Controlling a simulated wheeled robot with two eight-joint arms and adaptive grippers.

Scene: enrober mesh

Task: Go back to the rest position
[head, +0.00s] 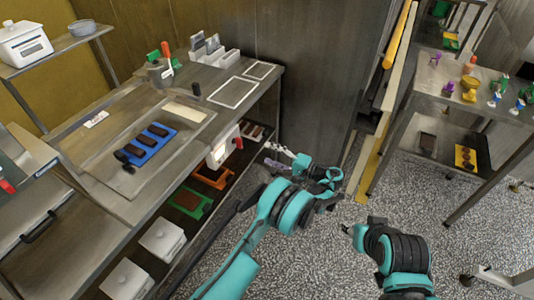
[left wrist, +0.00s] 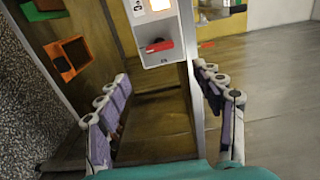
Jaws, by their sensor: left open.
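My left gripper (head: 273,155) is in front of the long workbench, near the right end of its lower shelf. In the left wrist view its two purple-padded fingers (left wrist: 162,80) stand wide apart with nothing between them. The fingers point toward a white box with a red switch (left wrist: 157,45), mounted at the bench front. My left arm reaches up from the bottom of the head view.
The workbench (head: 125,207) holds a blue tray with dark bars (head: 152,145). Orange (head: 213,177) and green (head: 190,201) trays sit on its lower shelf. A metal table (head: 430,83) stands at the right. Speckled floor (head: 325,260) lies open between them.

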